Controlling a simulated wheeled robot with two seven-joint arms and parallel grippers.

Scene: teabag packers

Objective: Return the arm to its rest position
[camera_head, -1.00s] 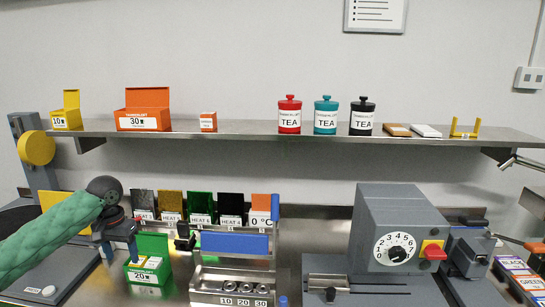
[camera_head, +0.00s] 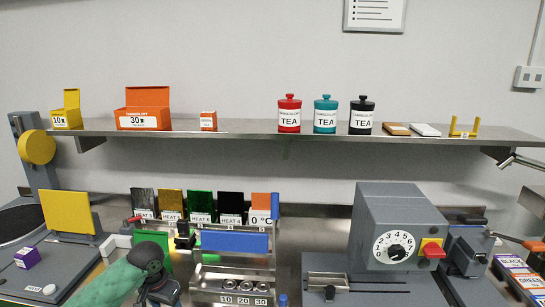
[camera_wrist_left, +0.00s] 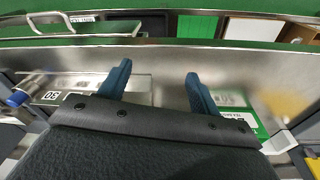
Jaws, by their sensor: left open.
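My left arm (camera_head: 118,282) comes in low at the bottom left with a green sleeve. Its left gripper (camera_head: 162,290) is low at the bottom edge, in front of the green box (camera_head: 152,240), which it partly hides. In the left wrist view the two blue fingers of the gripper (camera_wrist_left: 158,88) stand apart with nothing held between them. Below and right of them there is a green and white printed thing (camera_wrist_left: 240,108). My right gripper is not in view.
The metal slot unit (camera_head: 232,279) stands just right of my gripper. A grey dial machine (camera_head: 400,215) is further right. A shelf (camera_head: 240,130) holds boxes and tea tins.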

